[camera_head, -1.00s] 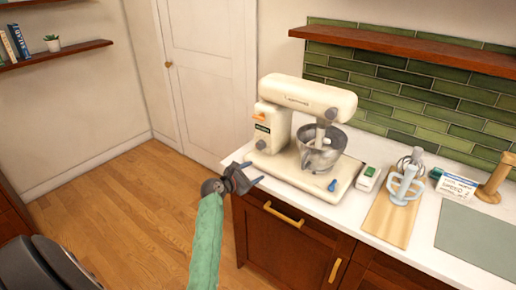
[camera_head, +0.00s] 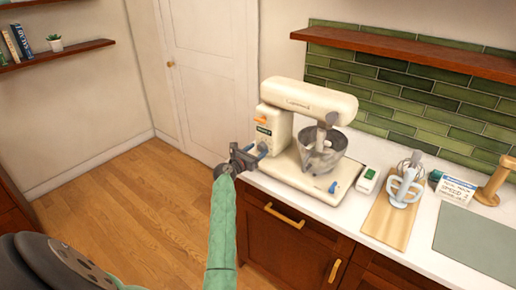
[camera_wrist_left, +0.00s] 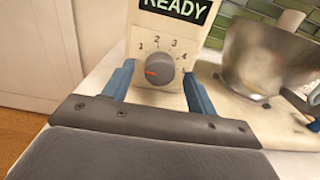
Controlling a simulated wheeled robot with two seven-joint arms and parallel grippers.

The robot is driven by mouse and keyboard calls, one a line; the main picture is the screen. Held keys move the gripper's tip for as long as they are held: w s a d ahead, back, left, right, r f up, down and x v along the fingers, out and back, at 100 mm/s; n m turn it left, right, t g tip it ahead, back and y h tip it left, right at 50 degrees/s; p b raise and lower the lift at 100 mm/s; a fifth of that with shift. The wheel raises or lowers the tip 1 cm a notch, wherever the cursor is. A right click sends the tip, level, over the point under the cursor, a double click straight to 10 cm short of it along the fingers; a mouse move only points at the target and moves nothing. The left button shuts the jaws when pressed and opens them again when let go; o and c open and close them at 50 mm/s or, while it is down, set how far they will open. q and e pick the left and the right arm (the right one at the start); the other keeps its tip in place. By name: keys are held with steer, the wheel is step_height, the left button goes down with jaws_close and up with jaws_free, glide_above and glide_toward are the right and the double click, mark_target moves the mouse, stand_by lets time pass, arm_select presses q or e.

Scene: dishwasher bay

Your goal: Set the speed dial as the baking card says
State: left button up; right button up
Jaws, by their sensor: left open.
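A cream stand mixer (camera_head: 310,103) stands at the left end of the counter, with a steel bowl (camera_head: 321,152). In the left wrist view its grey speed dial (camera_wrist_left: 160,69) has marks 1 to 4 above it. The dial's red pointer faces left, slightly below the 1. A green READY display (camera_wrist_left: 178,9) is above it. My left gripper (camera_head: 254,154) is open at the mixer's column, its blue fingers (camera_wrist_left: 158,86) either side of the dial; contact cannot be told. The baking card (camera_head: 456,189) stands at the right; its small lettering is not clearly readable.
A small white-and-green box (camera_head: 367,180) is right of the mixer. A shelf (camera_head: 420,54) runs above. Open floor lies left of the counter.

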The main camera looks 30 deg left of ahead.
arm_select(q)
steer(key=shift+w, duration=0.5)
arm_select(e)
steer(key=shift+s+f, duration=0.1)
steer(key=shift+s, duration=0.25)
steer(key=shift+d, duration=0.1)
arm_select(q)
steer(key=c, duration=1)
steer(key=shift+o, duration=0.2)
